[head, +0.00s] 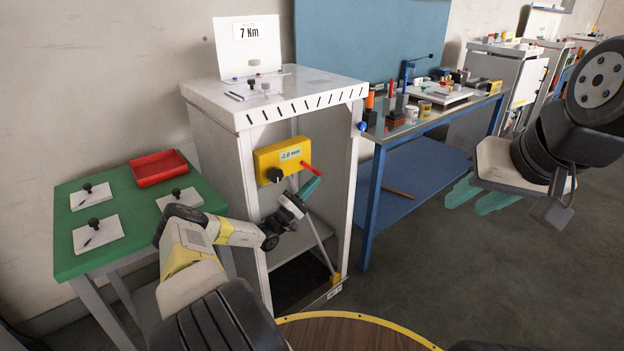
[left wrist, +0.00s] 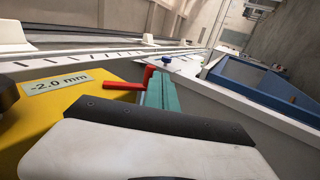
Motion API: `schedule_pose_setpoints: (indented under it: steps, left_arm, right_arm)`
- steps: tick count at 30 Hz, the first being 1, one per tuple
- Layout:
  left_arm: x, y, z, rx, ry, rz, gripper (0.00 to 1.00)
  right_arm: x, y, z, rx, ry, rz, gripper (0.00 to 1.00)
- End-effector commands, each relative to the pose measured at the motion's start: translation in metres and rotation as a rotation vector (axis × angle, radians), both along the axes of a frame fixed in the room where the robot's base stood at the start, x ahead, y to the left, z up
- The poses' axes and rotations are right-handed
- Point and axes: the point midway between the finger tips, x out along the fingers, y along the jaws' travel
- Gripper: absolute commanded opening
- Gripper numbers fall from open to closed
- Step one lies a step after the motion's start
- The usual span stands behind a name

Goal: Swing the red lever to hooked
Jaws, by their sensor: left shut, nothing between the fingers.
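The red lever (head: 311,168) sticks out from the right end of the yellow box (head: 268,158), pointing right and slightly down. In the left wrist view the red lever (left wrist: 122,85) shows a bent end close beside my teal fingers. My left gripper (head: 312,186) is shut and empty, just below the lever's outer part; its fingers also show in the left wrist view (left wrist: 160,92). I cannot tell whether they touch the lever. My right gripper (head: 479,197) is open and empty, far to the right, away from the lever.
The yellow box sits inside a white cabinet frame (head: 243,170) with a black knob (head: 274,175) and a "-2.0 mm" label. A green table (head: 75,262) with a red tray (head: 158,168) stands left. A blue bench (head: 410,190) stands right. The floor in front is clear.

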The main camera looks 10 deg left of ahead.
Motion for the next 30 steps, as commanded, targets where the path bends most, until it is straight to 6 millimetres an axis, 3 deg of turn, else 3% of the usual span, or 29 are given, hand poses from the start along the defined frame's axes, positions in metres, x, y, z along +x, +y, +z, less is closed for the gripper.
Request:
schedule_pose_setpoints:
  steps: [12, 30]
  left_arm:
    - [0.013, -0.011, 0.007, -0.002, 0.001, 0.0, 0.0]
    - [0.016, -0.012, 0.009, 0.0, 0.001, -0.001, 0.0]
  right_arm:
    - [0.0, 0.0, 0.0, 0.0, 0.0, 0.0, 0.36]
    - [0.0, 0.0, 0.0, 0.0, 0.0, 0.0, 0.36]
